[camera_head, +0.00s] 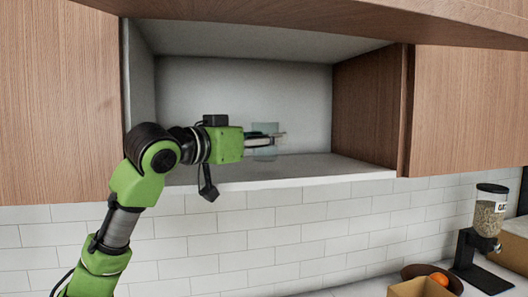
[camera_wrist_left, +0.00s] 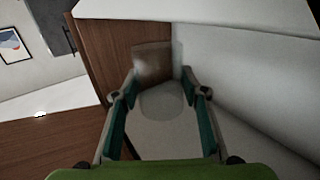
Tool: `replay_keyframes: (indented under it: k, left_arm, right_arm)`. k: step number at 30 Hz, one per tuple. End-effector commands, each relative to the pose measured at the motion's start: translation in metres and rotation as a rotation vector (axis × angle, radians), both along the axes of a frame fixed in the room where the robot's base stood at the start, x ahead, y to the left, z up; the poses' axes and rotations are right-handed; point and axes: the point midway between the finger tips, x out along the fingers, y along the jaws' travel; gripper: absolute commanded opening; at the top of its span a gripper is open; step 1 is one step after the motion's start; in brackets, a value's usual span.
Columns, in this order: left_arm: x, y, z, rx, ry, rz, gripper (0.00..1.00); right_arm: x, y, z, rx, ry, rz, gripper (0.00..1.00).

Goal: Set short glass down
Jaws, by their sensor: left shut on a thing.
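The short glass (camera_head: 264,153) is clear and faint, and it is inside the open cabinet compartment in the head view. My left gripper (camera_head: 280,137) reaches in from the left and is shut on the glass. In the left wrist view the glass (camera_wrist_left: 160,104) sits between the two fingers of my left gripper (camera_wrist_left: 160,84). The glass looks upright, with its base close to the shelf (camera_head: 320,168). I cannot tell whether it touches the shelf. My right gripper is not in view.
The compartment is otherwise empty, with free shelf to the right of the glass. Wooden cabinet fronts (camera_head: 465,110) flank it. Below are a tiled wall (camera_head: 300,225), a cereal dispenser (camera_head: 488,215), a bowl with an orange fruit (camera_head: 439,279) and a box (camera_head: 418,288).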

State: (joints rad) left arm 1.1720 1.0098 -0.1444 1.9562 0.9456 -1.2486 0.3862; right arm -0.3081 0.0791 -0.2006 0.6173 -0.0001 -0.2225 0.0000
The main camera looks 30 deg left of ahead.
Motion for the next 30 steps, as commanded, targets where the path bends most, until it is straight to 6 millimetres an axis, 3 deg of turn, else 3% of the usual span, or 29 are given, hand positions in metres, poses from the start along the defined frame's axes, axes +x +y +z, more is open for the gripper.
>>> replay_keyframes:
  k: [5,22,23,24,30]
  left_arm:
    - [0.0,0.0,-0.024,0.002,0.002,0.0,0.15]
    - [0.002,0.003,-0.032,0.001,-0.001,-0.001,0.15]
    - [0.002,0.003,-0.032,0.001,0.0,-0.001,0.45]
    - [0.002,0.003,-0.031,0.001,0.0,-0.001,0.56]
    - [0.002,0.003,-0.032,0.001,0.001,-0.001,0.57]
  right_arm:
    - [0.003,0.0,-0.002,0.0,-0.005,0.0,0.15]
    - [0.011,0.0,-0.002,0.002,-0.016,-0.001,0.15]
    - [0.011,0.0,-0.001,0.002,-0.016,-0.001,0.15]
    - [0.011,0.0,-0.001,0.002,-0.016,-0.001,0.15]
    - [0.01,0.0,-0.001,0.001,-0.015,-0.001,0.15]
